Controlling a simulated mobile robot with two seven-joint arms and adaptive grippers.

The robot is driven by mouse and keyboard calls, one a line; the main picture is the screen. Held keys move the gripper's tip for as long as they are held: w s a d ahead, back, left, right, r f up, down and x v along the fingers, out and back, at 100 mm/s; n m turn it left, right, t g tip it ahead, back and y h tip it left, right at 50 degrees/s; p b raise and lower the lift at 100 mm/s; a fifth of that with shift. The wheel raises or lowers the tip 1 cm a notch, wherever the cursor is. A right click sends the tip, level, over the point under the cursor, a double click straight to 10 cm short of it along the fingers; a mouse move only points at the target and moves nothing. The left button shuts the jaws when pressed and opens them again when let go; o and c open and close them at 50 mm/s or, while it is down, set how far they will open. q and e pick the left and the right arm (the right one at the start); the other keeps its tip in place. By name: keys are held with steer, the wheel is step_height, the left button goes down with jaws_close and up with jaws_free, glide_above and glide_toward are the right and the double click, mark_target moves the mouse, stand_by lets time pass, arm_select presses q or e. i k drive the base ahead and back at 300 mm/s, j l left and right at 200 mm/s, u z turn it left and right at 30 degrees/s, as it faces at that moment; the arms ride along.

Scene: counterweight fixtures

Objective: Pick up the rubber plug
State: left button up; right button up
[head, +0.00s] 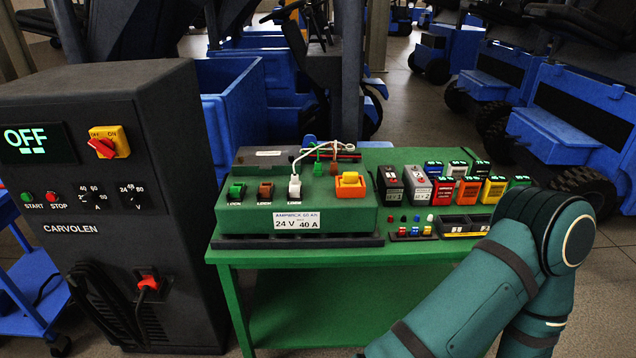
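I cannot tell for certain which object is the rubber plug. Small coloured pieces, including a green one (404,218), stand near the front right of the green table (228,256). A row of small coloured pieces (414,232) lies just in front of them. They are too small to tell whether one is rubber. A teal arm of mine covers the table's right front corner. Neither of my grippers is in view.
A green power unit (262,219) with levers and a white cable (322,147) fills the table's left side. Coloured battery-like blocks (442,190) stand at the right. A dark charger cabinet (60,270) stands left of the table. Blue vehicles (560,130) are behind.

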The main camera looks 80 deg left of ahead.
mark_target(348, 178)
steer(key=u, duration=2.35)
steer(key=i+l, duration=0.1)
